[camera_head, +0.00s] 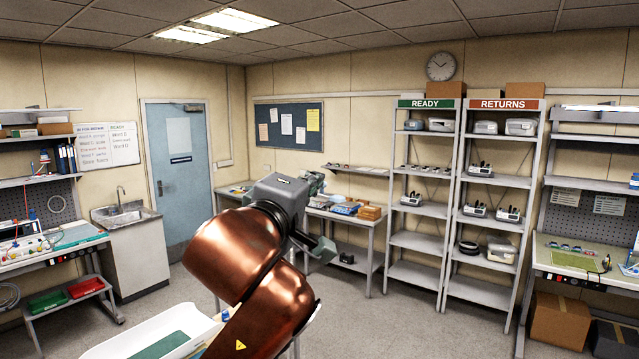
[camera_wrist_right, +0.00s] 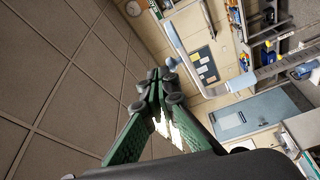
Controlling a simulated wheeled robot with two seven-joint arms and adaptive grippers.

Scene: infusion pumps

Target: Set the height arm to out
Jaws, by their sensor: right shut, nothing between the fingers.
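I cannot make out a height arm for certain in either view. A pale angled bar (camera_wrist_right: 183,58) shows beyond my fingers in the right wrist view, but I cannot tell what it belongs to. My right gripper (camera_wrist_right: 165,82) has green fingers with grey tips drawn together, with nothing between them. It points up past the ceiling and wall, apart from any object. In the head view my copper right arm fills the lower middle, and the fingers are not clear there. My left gripper is not in view.
A white tray (camera_head: 109,350) with a green inside lies beside my right arm. Behind are a loaded side table (camera_head: 370,222), READY (camera_head: 428,211) and RETURNS (camera_head: 495,222) racks, and a right workbench (camera_head: 545,262). A sink (camera_head: 126,217) and door (camera_head: 180,170) stand left. Open floor lies between.

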